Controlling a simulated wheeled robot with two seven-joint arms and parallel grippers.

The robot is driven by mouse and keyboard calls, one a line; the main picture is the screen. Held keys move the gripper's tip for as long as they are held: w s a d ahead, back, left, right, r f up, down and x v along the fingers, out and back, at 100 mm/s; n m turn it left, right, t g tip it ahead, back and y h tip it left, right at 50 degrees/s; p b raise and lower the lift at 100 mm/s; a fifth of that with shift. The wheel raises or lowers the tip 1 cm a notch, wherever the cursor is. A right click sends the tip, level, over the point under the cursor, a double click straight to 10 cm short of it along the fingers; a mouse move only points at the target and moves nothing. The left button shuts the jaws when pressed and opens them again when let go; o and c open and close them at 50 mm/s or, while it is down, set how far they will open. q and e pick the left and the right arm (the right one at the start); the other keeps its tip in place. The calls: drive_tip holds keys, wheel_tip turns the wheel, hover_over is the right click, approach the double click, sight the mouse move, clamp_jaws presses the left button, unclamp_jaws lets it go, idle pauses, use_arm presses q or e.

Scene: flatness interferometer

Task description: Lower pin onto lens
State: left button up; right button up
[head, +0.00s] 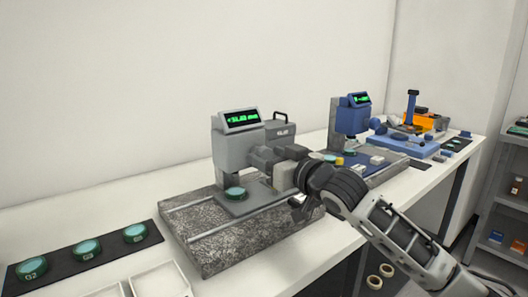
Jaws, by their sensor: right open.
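A green-rimmed lens (235,193) sits on the stage of the grey interferometer (232,155), under its measuring head. The green display (240,120) on top shows a reading too small to read surely. The pin is too small to make out between the head and the lens. My right gripper (297,203) is open, just right of the grey interferometer's stage, at the right part of the granite base. My wrist partly hides the space between the two instruments. My left gripper is not in view.
The granite base (205,250) carries a metal rail. Left of it, several green-rimmed lenses, one marked G2 (32,268), lie on a dark mat, with white trays (160,281) in front. A blue instrument (352,118) and orange-blue equipment stand right. Shelves (500,215) stand far right.

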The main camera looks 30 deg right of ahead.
drive_tip(key=shift+w, duration=1.15)
drive_tip(key=c, duration=1)
drive_tip(key=shift+o, duration=0.2)
